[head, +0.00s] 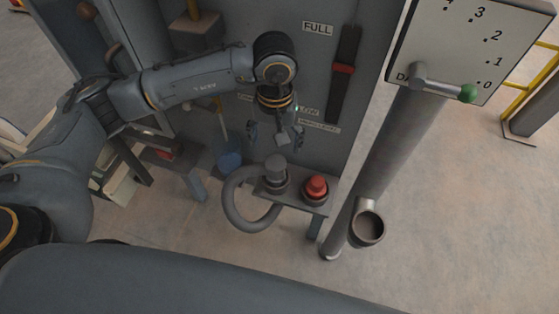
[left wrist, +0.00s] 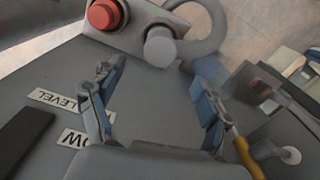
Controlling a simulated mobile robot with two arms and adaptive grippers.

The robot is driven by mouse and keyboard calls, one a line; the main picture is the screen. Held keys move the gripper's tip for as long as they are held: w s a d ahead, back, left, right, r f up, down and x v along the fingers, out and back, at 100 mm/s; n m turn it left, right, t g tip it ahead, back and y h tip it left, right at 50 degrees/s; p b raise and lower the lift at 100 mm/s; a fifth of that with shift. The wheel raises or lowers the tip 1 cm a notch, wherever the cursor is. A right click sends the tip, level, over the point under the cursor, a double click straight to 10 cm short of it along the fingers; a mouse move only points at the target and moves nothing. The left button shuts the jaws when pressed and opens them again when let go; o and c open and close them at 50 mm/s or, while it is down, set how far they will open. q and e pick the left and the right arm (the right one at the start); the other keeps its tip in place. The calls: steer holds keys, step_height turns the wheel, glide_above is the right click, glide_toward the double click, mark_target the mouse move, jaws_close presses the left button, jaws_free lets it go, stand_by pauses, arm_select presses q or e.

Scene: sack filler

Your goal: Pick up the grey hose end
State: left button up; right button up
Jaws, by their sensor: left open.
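The grey hose end (head: 275,170) stands upright on a small shelf (head: 302,198) on the front of the grey machine. Its grey hose (head: 236,210) loops down to the left of the shelf. My left gripper (head: 276,138) is open and empty, just above the hose end, fingers pointing down. In the left wrist view, the hose end (left wrist: 160,47) lies beyond the gap between the open fingertips (left wrist: 152,80), apart from both. My right gripper is not in view.
A red fitting (head: 317,187) stands close to the right of the hose end on the same shelf. A slanted grey pipe with an open spout (head: 368,226) is further right. A blue container (head: 229,152) is to the left. The machine panel (head: 330,150) is close behind.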

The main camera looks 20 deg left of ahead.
mark_target(276, 163)
arm_select(q)
steer(key=f, duration=0.6)
steer(key=shift+s+f, duration=0.15)
steer(key=shift+s, duration=0.2)
steer(key=shift+f, duration=0.4)
step_height(276, 163, down, 2)
steer(key=shift+w+f+p, duration=0.1)
steer(key=shift+w+p, duration=0.05)
steer(key=shift+p, duration=0.45)
step_height(276, 163, down, 2)
steer(key=shift+w+f, duration=0.15)
steer(key=shift+f, duration=0.5)
steer(key=c, duration=1.3)
steer(key=shift+c, duration=0.2)
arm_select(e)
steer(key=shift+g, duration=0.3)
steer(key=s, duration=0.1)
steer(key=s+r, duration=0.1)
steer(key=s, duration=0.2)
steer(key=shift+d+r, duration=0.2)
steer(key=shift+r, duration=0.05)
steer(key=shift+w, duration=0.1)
